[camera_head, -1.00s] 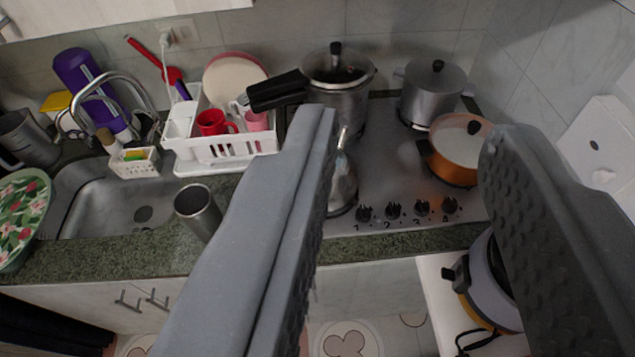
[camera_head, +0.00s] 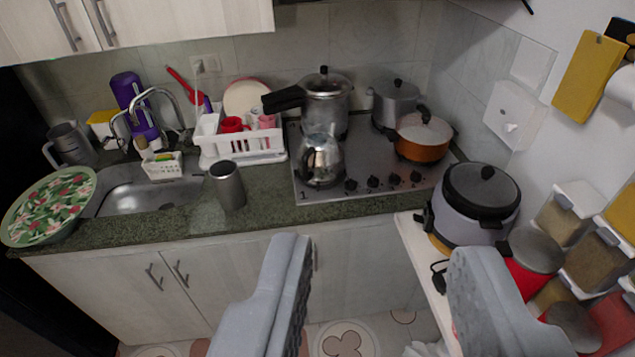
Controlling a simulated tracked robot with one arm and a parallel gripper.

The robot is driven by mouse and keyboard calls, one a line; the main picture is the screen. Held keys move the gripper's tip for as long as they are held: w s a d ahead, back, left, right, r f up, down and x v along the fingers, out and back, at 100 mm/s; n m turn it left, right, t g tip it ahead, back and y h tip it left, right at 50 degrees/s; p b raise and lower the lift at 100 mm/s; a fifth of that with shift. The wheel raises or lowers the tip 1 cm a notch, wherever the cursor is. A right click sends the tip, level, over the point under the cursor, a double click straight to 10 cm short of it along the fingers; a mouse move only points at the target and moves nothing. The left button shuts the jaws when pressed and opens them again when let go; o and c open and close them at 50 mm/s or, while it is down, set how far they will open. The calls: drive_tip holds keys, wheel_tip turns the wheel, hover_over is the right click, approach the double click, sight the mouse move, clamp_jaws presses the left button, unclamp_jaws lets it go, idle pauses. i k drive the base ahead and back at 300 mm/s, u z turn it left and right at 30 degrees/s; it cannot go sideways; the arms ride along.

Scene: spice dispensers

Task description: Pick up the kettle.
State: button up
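The kettle (camera_head: 321,162) is shiny metal and stands upright on the front left of the steel stove (camera_head: 376,165), with its spout toward the left. It is fully in view except where its own body hides its far side. My gripper (camera_head: 375,275) is open and empty. Its two grey fingers are wide apart at the bottom of the picture, lower than the kettle and in front of the counter, not touching it.
A pressure cooker (camera_head: 326,103) stands behind the kettle, and an orange pot (camera_head: 421,140) to its right. A steel cup (camera_head: 228,185) and a white dish rack (camera_head: 240,146) are to the left. A rice cooker (camera_head: 480,200) and spice dispensers (camera_head: 566,215) are at the right.

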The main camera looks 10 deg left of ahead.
sight(315, 165)
drive_tip(key=k, duration=0.4)
drive_tip(key=u, duration=1.7)
drive_tip(key=i, duration=2.1)
drive_tip(key=z, duration=2.5)
drive_tip(key=i, duration=0.9)
